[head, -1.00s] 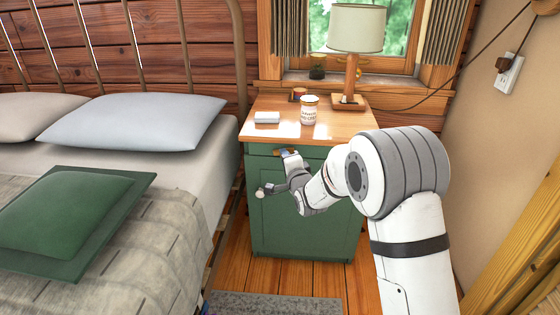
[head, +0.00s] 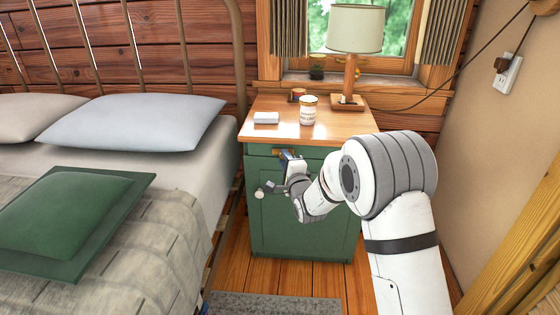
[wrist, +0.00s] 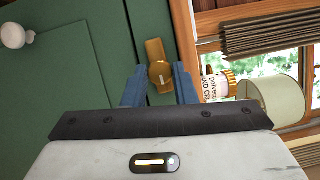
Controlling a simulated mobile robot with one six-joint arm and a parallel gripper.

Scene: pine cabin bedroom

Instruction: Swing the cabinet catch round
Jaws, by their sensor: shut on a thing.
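The brass cabinet catch (wrist: 156,52) is a short bar with a round pivot on the green cabinet (wrist: 85,65), near the seam between door and frame. In the wrist view my gripper (wrist: 158,88) has one blue finger on each side of the catch's near end and is shut on it. In the head view my gripper (head: 291,157) is at the top of the cabinet front (head: 300,225), just below the wooden top. The catch (head: 279,151) shows there only in part, behind my gripper. The door looks closed.
A white round knob (head: 260,193) sits on the door's left side. On the cabinet top (head: 350,125) stand a labelled jar (head: 308,110), a small white box (head: 266,118), a small reddish container (head: 298,95) and a lamp (head: 356,45). The bed (head: 190,165) is close on the left.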

